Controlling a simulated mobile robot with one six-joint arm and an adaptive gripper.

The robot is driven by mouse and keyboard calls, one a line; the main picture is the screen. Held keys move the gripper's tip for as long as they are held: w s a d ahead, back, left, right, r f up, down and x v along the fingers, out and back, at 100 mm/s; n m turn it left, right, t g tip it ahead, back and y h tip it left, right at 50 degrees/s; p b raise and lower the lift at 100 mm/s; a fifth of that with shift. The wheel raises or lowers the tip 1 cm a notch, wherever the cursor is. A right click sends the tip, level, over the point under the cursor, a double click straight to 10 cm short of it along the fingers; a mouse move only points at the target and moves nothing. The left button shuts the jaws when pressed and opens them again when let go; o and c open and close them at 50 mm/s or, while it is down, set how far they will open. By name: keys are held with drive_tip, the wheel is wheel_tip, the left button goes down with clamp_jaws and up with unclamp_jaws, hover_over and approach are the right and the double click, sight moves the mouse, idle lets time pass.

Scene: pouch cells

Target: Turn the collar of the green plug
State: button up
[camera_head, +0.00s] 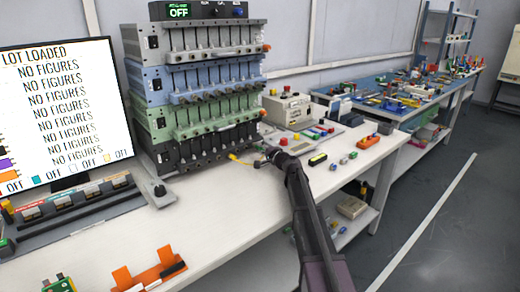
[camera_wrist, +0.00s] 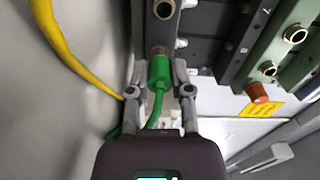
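The green plug (camera_wrist: 159,72) is in the wrist view, with its metal collar (camera_wrist: 160,50) at a round socket on the dark grey panel. A green cable (camera_wrist: 154,112) hangs from its lower end. My gripper (camera_wrist: 159,66) has one finger on each side of the plug, with narrow gaps, so it looks open around the plug. In the head view, my gripper (camera_head: 266,160) is at the lower right of the bottom dark unit (camera_head: 205,145) of the stacked rack. The green plug cannot be made out there.
A yellow cable (camera_wrist: 70,50) curves down left of the plug. An orange plug (camera_wrist: 257,92) and another socket (camera_wrist: 164,9) are nearby. In the head view, a monitor (camera_head: 65,110) stands left, and a beige box (camera_head: 287,109) is behind my gripper.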

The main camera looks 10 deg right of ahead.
drive_tip(key=o, duration=0.5)
drive_tip(key=shift+c, duration=0.2)
drive_tip(key=shift+s+d, duration=0.1)
drive_tip(key=v, duration=1.1)
drive_tip(key=shift+s+d, duration=0.2)
drive_tip(key=shift+s, duration=0.15)
drive_tip(key=shift+s, duration=0.1)
